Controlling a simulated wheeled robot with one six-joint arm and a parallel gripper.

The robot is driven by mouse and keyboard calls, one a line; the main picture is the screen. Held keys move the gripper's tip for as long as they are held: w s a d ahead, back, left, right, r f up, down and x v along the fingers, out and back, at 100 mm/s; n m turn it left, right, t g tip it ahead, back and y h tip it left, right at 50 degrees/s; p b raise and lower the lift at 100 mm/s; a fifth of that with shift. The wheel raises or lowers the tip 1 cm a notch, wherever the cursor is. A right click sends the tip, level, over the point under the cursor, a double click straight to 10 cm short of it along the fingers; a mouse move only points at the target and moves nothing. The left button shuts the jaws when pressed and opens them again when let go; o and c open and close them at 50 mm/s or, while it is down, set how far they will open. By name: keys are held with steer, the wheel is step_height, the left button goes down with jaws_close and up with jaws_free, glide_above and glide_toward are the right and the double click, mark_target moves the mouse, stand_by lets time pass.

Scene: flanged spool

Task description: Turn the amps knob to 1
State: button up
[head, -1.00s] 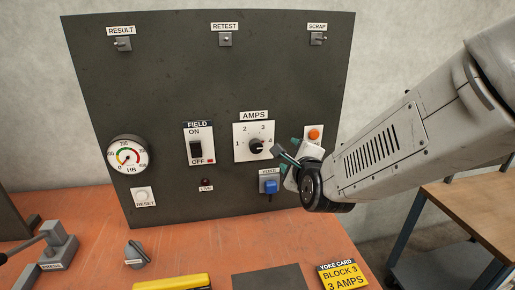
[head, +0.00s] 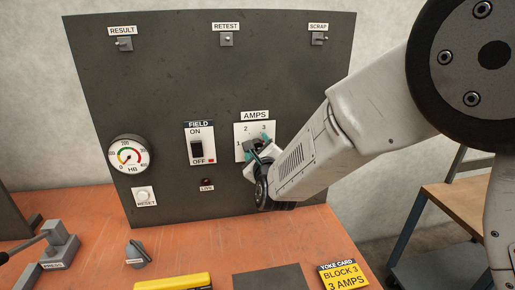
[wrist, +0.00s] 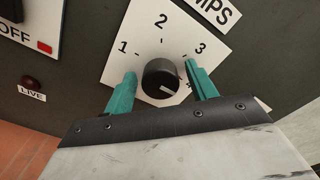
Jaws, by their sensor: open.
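The amps knob (wrist: 160,78) is a round black knob on a white dial plate (wrist: 140,45) marked 1, 2 and 3; a further mark to the right is mostly hidden by a finger. Its pale pointer line faces lower right, away from 1. My gripper (wrist: 160,70) is open, with one teal finger on each side of the knob and visible gaps between. I cannot tell how far the fingertips reach along it. In the head view my gripper (head: 258,151) hides the knob and the lower right of the AMPS plate (head: 241,131).
The field switch (head: 196,151) and live lamp (head: 206,182) are left of the dial. A gauge (head: 128,156) and reset button (head: 143,195) are farther left. On the orange bench lie a loose knob (head: 136,256) and a yellow card (head: 344,276) reading 3 AMPS.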

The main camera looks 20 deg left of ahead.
steer(key=c, duration=1)
